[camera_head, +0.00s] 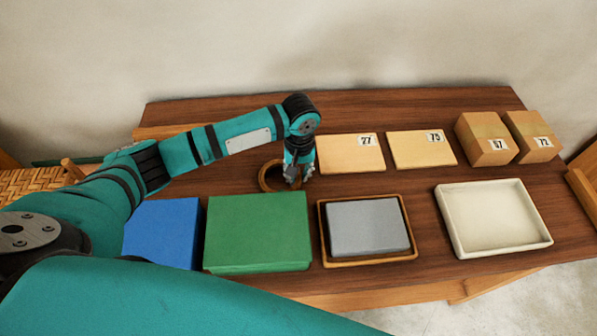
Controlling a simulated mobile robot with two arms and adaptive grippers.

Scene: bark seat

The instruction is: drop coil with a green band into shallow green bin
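A brown ring-shaped coil (265,184) lies on the wooden table, behind the green block-like shape. No green band can be made out on it. My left gripper (297,178) points down at the coil's right side, its fingertips at the rim and hiding part of it. Whether the fingers are closed on the rim cannot be told. A green, flat-topped box shape (258,232) stands in front of the coil; no hollow shows in it. My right gripper is not in view.
A blue box (163,232) is left of the green one, partly behind my arm. Right of it are a brown-rimmed tray (326,232) holding a grey block (368,227) and an empty cream tray (540,220). Flat panels (350,155) and cartons (487,140) stand behind.

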